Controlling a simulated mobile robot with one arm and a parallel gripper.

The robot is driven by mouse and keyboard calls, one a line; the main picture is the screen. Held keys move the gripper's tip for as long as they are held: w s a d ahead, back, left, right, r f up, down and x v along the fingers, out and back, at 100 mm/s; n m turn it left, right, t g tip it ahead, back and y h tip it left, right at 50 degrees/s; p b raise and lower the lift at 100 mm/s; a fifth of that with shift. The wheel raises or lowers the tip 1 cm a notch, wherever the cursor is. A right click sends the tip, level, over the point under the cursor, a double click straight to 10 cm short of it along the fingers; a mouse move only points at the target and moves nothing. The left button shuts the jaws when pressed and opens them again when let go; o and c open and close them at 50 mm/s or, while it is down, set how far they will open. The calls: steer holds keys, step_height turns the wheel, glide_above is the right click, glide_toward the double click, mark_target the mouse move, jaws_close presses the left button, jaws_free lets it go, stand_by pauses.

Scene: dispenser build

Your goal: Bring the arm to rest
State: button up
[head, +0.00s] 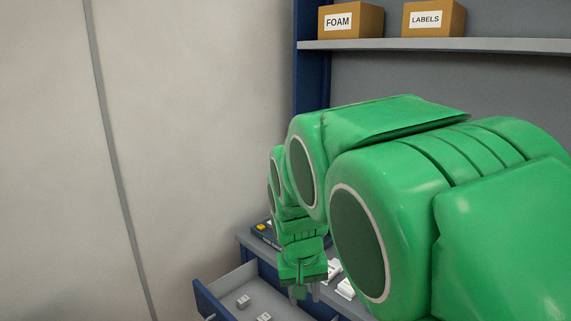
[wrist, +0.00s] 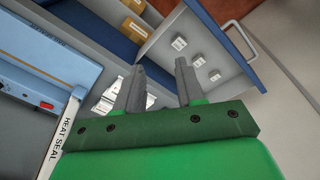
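My green arm (head: 480,230) reaches from the right of the head view across to the bench, bent with its gripper end low. My gripper (head: 306,294) points down beside the front of the bench, near the open drawer. In the wrist view my gripper (wrist: 161,66) has its two grey fingers apart with nothing between them. The fingers appear in front of the drawer and bench edge; their exact height above these cannot be told.
An open drawer (wrist: 207,42) holds several small pale blocks (wrist: 198,61). A heat sealer (wrist: 45,62) and white packets (head: 345,289) are on the bench. Boxes marked FOAM (head: 350,20) and LABELS (head: 433,18) stand on a shelf (head: 440,46). A bare wall is at left.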

steer(key=s+d+g, duration=0.1)
steer(key=s+d, duration=0.2)
steer(key=s, duration=0.6)
steer(key=s+d+g, duration=0.1)
steer(key=s+d, duration=0.3)
steer(key=s, duration=0.5)
steer(key=s+d+m+g+y, duration=0.1)
steer(key=s+d, duration=0.3)
steer(key=s, duration=0.5)
steer(key=shift+s+r, duration=0.15)
steer(key=shift+r, duration=0.05)
